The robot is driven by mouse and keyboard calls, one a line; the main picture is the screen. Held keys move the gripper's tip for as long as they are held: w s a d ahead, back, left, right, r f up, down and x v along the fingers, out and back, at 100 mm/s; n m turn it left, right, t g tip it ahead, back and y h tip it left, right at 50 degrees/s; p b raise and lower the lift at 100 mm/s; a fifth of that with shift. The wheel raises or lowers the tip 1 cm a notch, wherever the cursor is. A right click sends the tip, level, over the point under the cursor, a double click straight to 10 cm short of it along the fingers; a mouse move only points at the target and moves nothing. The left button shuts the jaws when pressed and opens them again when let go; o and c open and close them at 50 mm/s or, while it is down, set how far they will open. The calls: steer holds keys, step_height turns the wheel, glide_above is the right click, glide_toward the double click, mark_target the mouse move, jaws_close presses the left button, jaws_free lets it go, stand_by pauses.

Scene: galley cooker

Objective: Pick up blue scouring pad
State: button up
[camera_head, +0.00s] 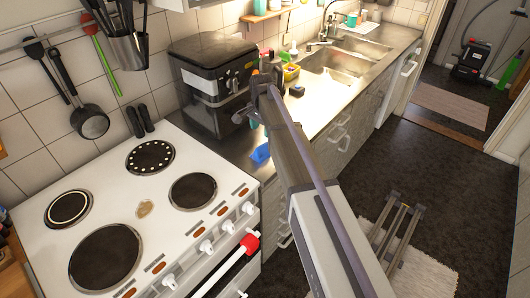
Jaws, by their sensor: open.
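A bright blue piece (260,153), which looks like the blue scouring pad, lies on the steel counter near its front edge, just right of the cooker. A smaller dark block with a blue tint (297,90) lies further back, near the sink; I cannot tell exactly what it is. My arm reaches in from the lower right. My gripper (257,100) is at its far end, above the counter beside the black air fryer, up and behind the bright blue piece in the picture. It is open, and I see nothing between its fingers. The arm hides part of the counter.
The black air fryer (214,84) stands against the wall. The double sink (345,62) and small bottles are further back.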

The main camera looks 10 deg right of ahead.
mark_target(263, 146)
step_height(263, 146, down, 10)
steer(key=b, duration=0.8)
steer(key=shift+b, duration=0.3)
steer(key=shift+d+r, duration=0.1)
steer(key=shift+r, duration=0.1)
steer(key=c, duration=1)
